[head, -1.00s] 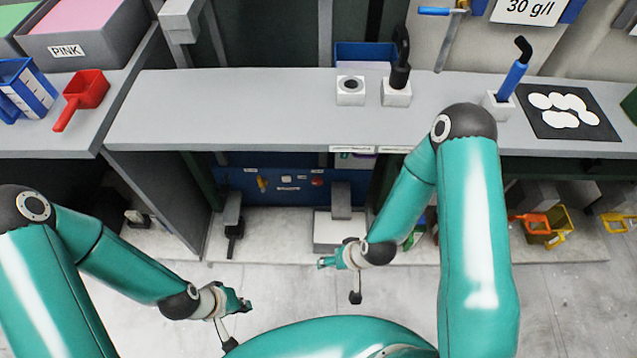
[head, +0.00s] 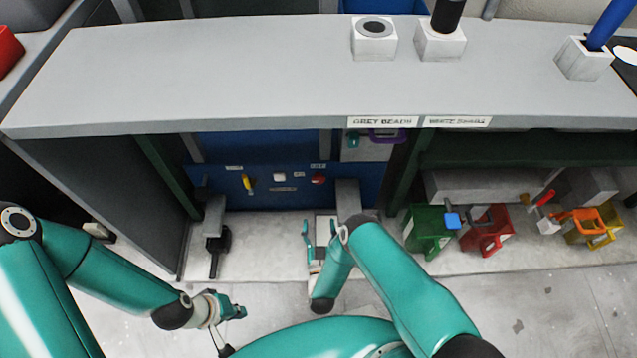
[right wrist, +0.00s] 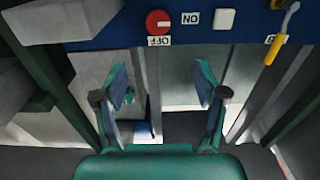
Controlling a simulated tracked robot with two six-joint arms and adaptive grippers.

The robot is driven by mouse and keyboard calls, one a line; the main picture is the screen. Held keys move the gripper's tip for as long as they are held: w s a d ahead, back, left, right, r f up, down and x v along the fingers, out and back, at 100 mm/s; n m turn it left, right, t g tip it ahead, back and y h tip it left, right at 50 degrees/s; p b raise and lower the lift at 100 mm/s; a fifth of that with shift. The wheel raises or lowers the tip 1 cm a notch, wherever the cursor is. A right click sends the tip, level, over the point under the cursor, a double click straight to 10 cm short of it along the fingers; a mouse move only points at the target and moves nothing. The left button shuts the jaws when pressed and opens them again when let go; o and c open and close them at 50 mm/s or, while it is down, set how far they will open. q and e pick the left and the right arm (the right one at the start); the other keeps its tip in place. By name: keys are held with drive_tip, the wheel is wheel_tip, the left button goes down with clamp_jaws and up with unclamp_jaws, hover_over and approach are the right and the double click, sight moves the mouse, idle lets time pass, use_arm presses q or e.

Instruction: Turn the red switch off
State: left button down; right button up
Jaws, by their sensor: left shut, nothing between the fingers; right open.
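The red switch (head: 318,180) is a round knob on the blue panel (head: 215,178) under the counter. In the right wrist view the red switch (right wrist: 158,22) shows near the top, with a white mark on its face pointing toward the ON label (right wrist: 191,18); the OFF label (right wrist: 159,41) is below it in that picture. My right gripper (head: 319,238) is open and empty in front of the panel, apart from the switch; its spread fingers also show in the right wrist view (right wrist: 161,82). My left gripper (head: 232,308) is shut and empty, low at the left.
A white button (head: 280,177) and a yellow-handled lever (head: 247,184) share the panel. The grey counter (head: 220,75) overhangs it. Green (head: 425,228) and red (head: 485,232) bins stand at the right.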

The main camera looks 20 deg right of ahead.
sight(318, 181)
drive_tip(key=b+x, duration=1.2)
drive_tip(key=x, duration=0.4)
drive_tip(key=shift+w+d, duration=0.1)
drive_tip(key=shift+d, duration=0.05)
drive_tip(key=c, duration=1.1)
